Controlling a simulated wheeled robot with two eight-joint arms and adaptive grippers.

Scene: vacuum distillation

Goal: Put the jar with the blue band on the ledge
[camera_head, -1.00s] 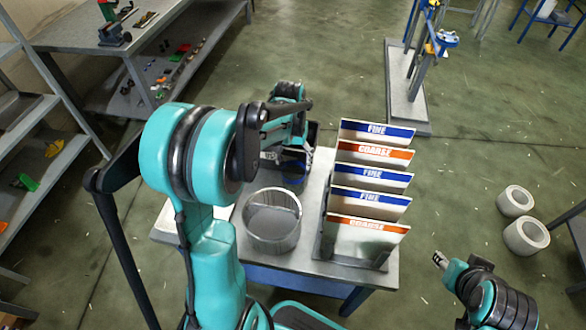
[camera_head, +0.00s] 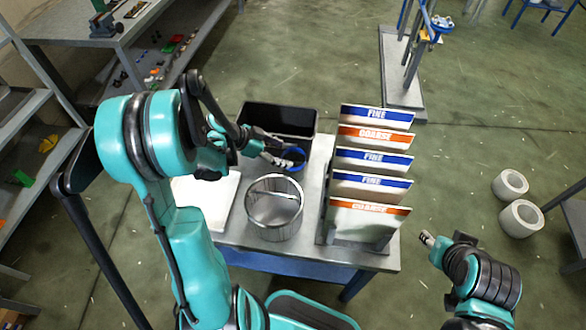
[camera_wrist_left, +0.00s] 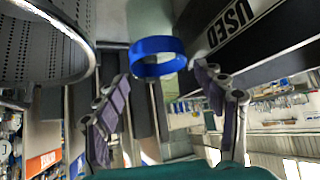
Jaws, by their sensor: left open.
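The jar's blue band (camera_head: 293,156) shows in the head view between the mesh basket and the black bin; most of its body is hidden or hard to make out. In the left wrist view, the blue band (camera_wrist_left: 158,58) is just beyond the fingertips, centred between them. My left gripper (camera_head: 280,158) reaches in from the left beside the jar; its fingers (camera_wrist_left: 160,90) are open with no visible grip. My right gripper (camera_head: 428,240) is far from the jar, right of the table; its jaws are too small to read. I cannot tell which surface is the ledge.
The black bin (camera_head: 278,116), marked USED in the wrist view, stands behind the jar. A round mesh basket (camera_head: 274,218) is in front. A rack of FINE and COARSE plates (camera_head: 368,210) stands right. A pale slab (camera_head: 212,203) lies left on the table.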

